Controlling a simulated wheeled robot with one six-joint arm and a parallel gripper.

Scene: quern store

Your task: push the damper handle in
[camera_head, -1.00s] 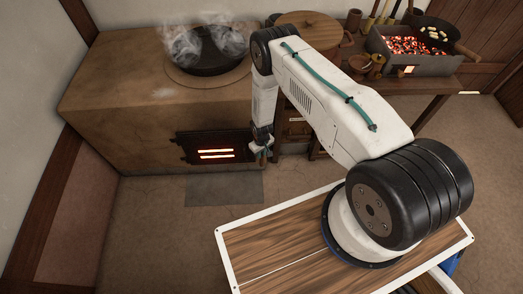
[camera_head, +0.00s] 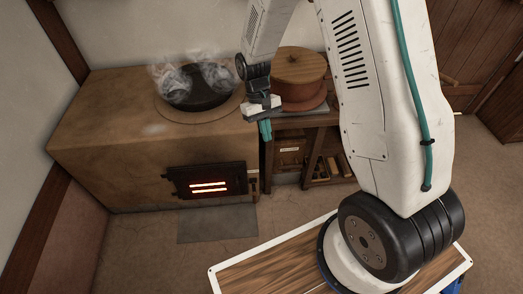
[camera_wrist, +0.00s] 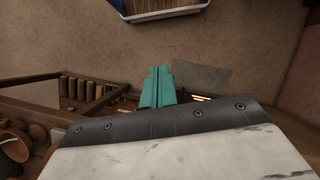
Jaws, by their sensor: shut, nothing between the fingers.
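The clay stove (camera_head: 110,150) stands at the left, with a dark iron fire door (camera_head: 178,190) in its front and glowing slots in the door. A small brownish fitting (camera_head: 253,186) sits at the door's right, by the stove's front corner. It may be the damper handle, but it is too small to tell, or to tell how far in it is. My gripper (camera_head: 265,131) is shut and empty, its teal fingers pointing down by the stove's right edge, above the fitting in the picture. In the wrist view the teal fingers (camera_wrist: 157,88) lie together.
A black pan (camera_head: 195,98) steams on the stove top. A lidded round vessel (camera_head: 302,72) stands right of the stove on a wooden shelf unit (camera_head: 290,150). A grey plate (camera_head: 218,224) lies on the floor before the fire door. The floor beyond is clear.

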